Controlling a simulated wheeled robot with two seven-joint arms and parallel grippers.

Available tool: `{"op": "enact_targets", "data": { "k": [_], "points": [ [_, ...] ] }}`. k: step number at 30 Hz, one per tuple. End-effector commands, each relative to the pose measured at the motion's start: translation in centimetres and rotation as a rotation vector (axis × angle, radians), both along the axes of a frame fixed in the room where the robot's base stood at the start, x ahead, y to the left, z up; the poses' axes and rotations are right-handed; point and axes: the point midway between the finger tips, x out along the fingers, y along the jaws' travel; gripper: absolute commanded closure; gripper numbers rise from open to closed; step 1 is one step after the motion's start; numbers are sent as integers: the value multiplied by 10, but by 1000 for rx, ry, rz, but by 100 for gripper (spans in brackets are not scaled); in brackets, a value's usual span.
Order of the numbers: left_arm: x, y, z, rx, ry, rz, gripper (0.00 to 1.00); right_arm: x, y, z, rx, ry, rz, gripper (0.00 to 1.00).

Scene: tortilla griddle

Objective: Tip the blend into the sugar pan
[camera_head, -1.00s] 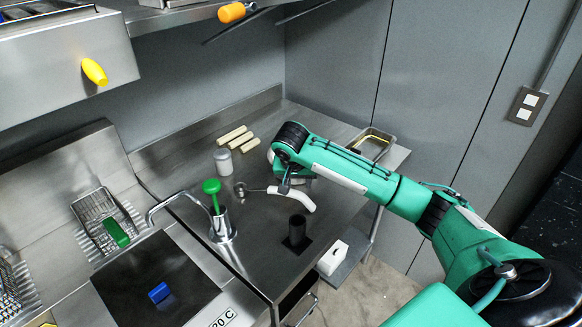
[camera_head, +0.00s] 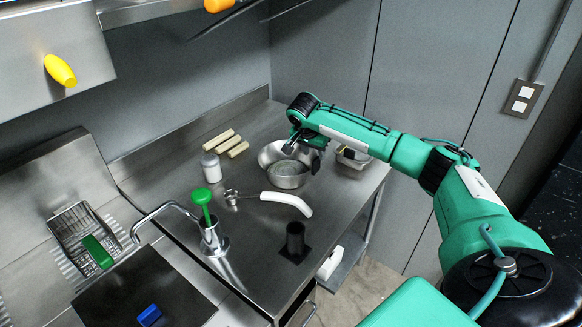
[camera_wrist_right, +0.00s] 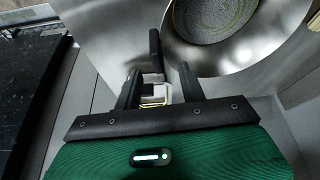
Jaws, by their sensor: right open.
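A wide shiny metal bowl (camera_head: 268,153) stands on the steel counter, with a smaller round pan shape (camera_head: 288,180) at its front. In the right wrist view a round vessel (camera_wrist_right: 208,22) holds grey, grainy stuff with a yellowish ring; I cannot tell which vessel is the sugar pan. My right gripper (camera_head: 303,143) is at the bowl's right rim. In the wrist view it (camera_wrist_right: 160,72) is open, with a black upright handle (camera_wrist_right: 155,50) just beyond and between its fingertips. Whether they touch is unclear. My left gripper is out of view.
A small metal tray (camera_head: 352,163) stands right of the bowl.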

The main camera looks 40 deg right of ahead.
Motion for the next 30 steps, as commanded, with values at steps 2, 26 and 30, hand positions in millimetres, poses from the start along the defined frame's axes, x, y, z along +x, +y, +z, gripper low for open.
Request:
{"op": "enact_targets", "data": {
  "k": [2,26,30],
  "points": [
    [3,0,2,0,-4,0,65,1,-1,-3,0,-1,0,59],
    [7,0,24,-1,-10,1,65,6,-21,-53,-1,-1,1,79],
    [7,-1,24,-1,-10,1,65,6,-21,-53,-1,-1,1,100]
  ]
}}
